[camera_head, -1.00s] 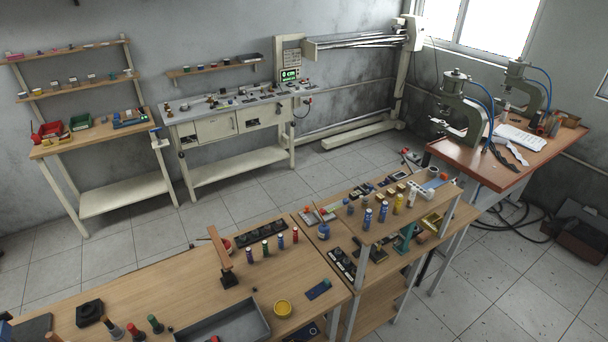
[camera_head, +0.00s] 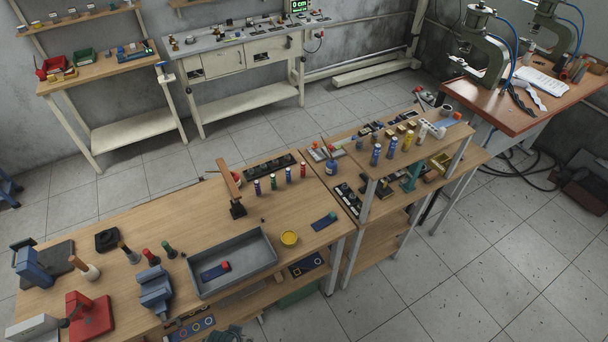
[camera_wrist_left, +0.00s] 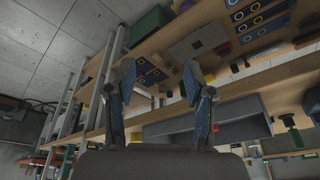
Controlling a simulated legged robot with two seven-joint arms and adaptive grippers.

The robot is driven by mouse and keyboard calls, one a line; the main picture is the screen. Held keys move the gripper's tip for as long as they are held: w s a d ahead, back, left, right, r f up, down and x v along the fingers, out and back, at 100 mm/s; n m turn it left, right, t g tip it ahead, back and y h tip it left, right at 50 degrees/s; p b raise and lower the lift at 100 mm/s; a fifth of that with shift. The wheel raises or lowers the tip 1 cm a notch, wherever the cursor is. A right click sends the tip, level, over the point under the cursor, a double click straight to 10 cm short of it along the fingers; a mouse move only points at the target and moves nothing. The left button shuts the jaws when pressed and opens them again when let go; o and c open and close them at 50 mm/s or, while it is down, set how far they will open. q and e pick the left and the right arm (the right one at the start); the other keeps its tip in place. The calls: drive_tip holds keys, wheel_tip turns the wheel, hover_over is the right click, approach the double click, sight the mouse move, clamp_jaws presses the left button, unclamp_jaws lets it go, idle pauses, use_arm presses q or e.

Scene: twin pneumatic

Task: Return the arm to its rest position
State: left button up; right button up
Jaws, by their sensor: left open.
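My left gripper (camera_wrist_left: 160,88) shows in the left wrist view with its two fingers spread apart and nothing between them. Beyond the fingers are the long workbench's wooden boards and a grey tray (camera_wrist_left: 165,127). In the head view, a small dark teal shape (camera_head: 229,334) shows at the bottom edge, in front of the bench; I cannot tell whether it is part of my gripper. My right gripper is in neither view. No object is seen held.
The wooden workbench (camera_head: 130,210) carries a grey tray (camera_head: 262,262), a blue vise (camera_head: 154,289), a red-based tool (camera_head: 90,317) and several small bottles. A raised shelf (camera_head: 410,155) stands at its right. Presses (camera_head: 482,57) stand on the brown table.

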use_arm(q)
drive_tip(key=s+f+g+b, duration=0.1)
drive_tip(key=s+f+b, duration=0.15)
drive_tip(key=f, duration=1.15)
drive_tip(key=s+f+b, duration=0.1)
drive_tip(key=s+f, duration=0.3)
drive_tip(key=f, duration=1)
drive_tip(key=s+a+f+g+b, duration=0.1)
drive_tip(key=s+a+f+b, duration=0.1)
drive_tip(key=s+f, duration=1.1)
drive_tip(key=shift+s+a+b, duration=0.3)
drive_tip(key=shift+s+a, duration=0.3)
drive_tip(key=shift+s, duration=0.1)
